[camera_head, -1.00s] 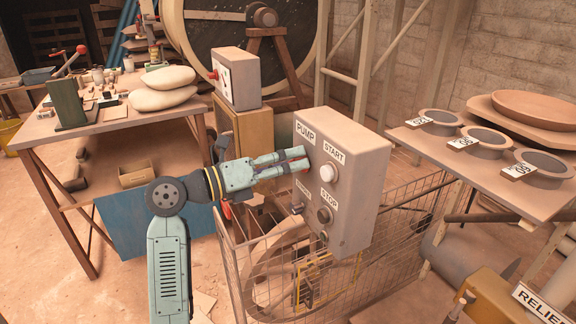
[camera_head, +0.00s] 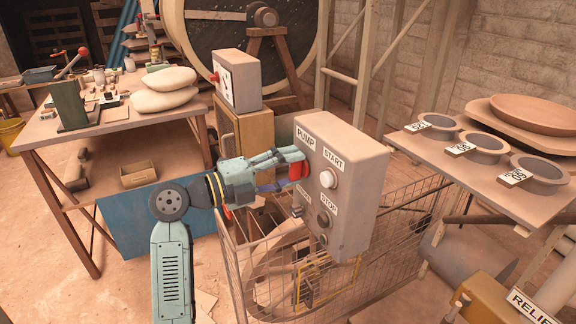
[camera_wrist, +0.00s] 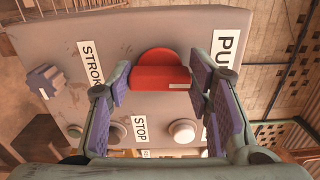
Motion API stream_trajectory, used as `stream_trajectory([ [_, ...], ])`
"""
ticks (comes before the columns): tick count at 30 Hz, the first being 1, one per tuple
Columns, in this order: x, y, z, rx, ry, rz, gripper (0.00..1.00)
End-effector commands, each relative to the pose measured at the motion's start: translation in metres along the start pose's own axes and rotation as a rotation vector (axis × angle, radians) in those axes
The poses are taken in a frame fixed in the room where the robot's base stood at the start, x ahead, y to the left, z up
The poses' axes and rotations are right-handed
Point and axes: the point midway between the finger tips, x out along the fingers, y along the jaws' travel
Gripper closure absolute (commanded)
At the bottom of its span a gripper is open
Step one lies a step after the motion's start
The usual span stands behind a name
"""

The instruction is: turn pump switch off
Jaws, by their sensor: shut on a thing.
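The grey pump control box (camera_head: 348,205) stands over the wire cage. Its red pump switch (camera_head: 299,171) is on the left face under the PUMP label; it also shows large in the wrist view (camera_wrist: 160,70), with a flat handle bar. My gripper (camera_head: 296,170) is shut on the red switch, one finger on each side of it. In the wrist view my fingers (camera_wrist: 158,82) stand left and right of the switch's bar. Part of the switch is hidden by my fingers in the head view.
The white START button (camera_head: 328,179) and dark STOP button (camera_head: 323,218) are close to my fingers. A purple-grey STROKE knob (camera_wrist: 43,82) is on the same face. The wire cage (camera_head: 240,275) lies below. A second box (camera_head: 238,80) stands behind.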

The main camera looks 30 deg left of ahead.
Motion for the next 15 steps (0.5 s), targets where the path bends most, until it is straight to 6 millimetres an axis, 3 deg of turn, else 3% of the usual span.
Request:
stream_trajectory([
  [15, -0.0005, -0.0003, 0.0011, -0.067, -0.004, -0.002, 0.81],
])
